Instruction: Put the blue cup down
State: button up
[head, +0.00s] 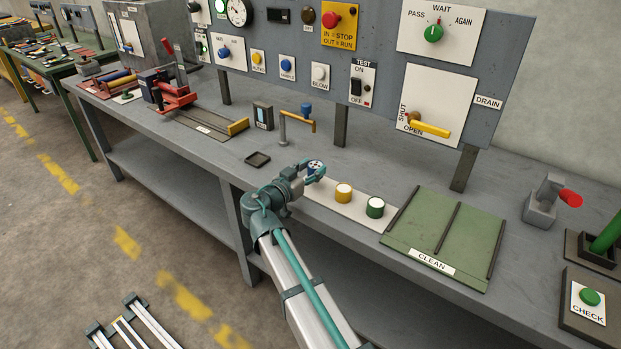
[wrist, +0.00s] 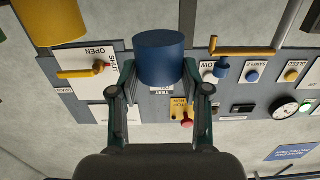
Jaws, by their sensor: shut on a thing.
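The blue cup (wrist: 160,58) is between the two fingers of my gripper (wrist: 158,88) in the wrist view, which is upside down. My gripper is shut on it. In the head view my gripper (head: 313,172) is over the left end of a white strip (head: 326,201), and the cup's blue-and-white top (head: 315,165) shows partly behind the fingers. The cup seems held up off the bench; its exact height is unclear. A yellow cup (head: 344,193) and a green cup (head: 375,207) stand on the strip to its right. The yellow cup also shows in the wrist view (wrist: 52,20).
A tap (head: 300,119) with a yellow spout stands behind my gripper. A small dark tray (head: 257,159) lies to its left. A green ribbed board marked CLEAN (head: 420,230) lies right of the strip. A control panel (head: 375,70) rises behind on posts.

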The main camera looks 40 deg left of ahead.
jog(key=shift+w+a+f, duration=0.3)
jog(key=shift+a+f, duration=0.05)
jog(key=shift+f, duration=1.7)
jog(key=shift+f+b, duration=0.2)
jog(key=shift+b, duration=0.1)
jog(key=o, duration=1.2)
jog(key=shift+r, duration=0.1)
jog(key=shift+c, duration=0.2)
jog(key=shift+r+p, duration=0.15)
jog(key=shift+p, duration=0.2)
jog(key=shift+s, duration=0.2)
jog(key=s+b, duration=0.1)
jog(key=s, duration=1)
jog(key=shift+s+d+r, duration=0.15)
jog(key=shift+s+r, duration=0.15)
jog(key=shift+s, duration=0.05)
